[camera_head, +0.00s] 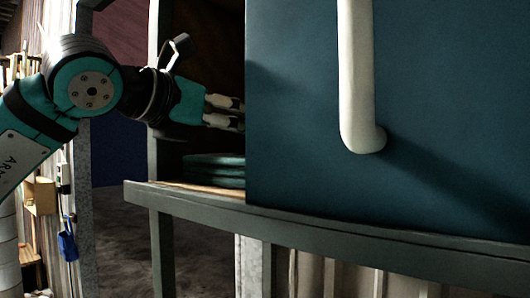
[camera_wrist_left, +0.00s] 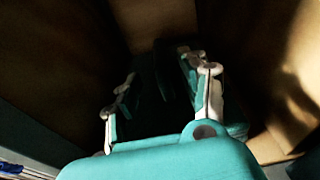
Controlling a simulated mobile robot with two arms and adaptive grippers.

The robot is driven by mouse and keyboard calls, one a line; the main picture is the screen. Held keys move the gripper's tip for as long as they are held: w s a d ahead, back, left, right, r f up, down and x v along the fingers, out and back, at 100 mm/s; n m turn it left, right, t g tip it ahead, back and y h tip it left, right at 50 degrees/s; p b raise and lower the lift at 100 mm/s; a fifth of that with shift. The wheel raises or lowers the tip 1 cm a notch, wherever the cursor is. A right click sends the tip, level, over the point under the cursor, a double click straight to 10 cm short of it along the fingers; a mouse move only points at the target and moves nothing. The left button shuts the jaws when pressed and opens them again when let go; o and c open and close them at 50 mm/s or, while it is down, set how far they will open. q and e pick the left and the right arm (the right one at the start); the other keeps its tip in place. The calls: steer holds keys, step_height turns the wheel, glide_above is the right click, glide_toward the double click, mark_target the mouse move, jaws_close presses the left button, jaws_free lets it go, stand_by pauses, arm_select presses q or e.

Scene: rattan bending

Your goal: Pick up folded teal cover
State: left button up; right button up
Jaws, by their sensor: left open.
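The folded teal cover (camera_head: 213,170) lies flat in layers on the shelf, in the dark opening left of the large teal panel. Its right end is hidden behind that panel. My left gripper (camera_head: 228,112) reaches into the opening above the cover, with its fingertips at the panel's edge, and a gap shows between gripper and cover. In the left wrist view my left gripper (camera_wrist_left: 160,92) is open, its fingers apart. A dark teal shape shows dimly between and beyond the fingers; I cannot tell whether it is the cover. My right gripper is in neither view.
The teal panel (camera_head: 300,120) with a pale vertical handle (camera_head: 358,80) covers the right of the opening. A grey-green shelf edge (camera_head: 160,192) and a post stand close to my left arm. Brown inner walls (camera_wrist_left: 40,70) surround the gripper. Tools hang at far left.

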arm_select(q)
steer(key=p+x, duration=0.1)
steer(key=x, duration=0.2)
steer(key=shift+r+p, duration=0.1)
steer(key=shift+p, duration=0.2)
steer(key=p+x, duration=0.3)
steer(key=x, duration=0.1)
steer(key=shift+w+f, duration=0.15)
steer(key=shift+f, duration=0.1)
steer(key=shift+w+d+f, duration=0.1)
steer(key=shift+d, duration=0.1)
steer(key=shift+a, duration=0.2)
steer(key=c, duration=0.8)
jaws_close()
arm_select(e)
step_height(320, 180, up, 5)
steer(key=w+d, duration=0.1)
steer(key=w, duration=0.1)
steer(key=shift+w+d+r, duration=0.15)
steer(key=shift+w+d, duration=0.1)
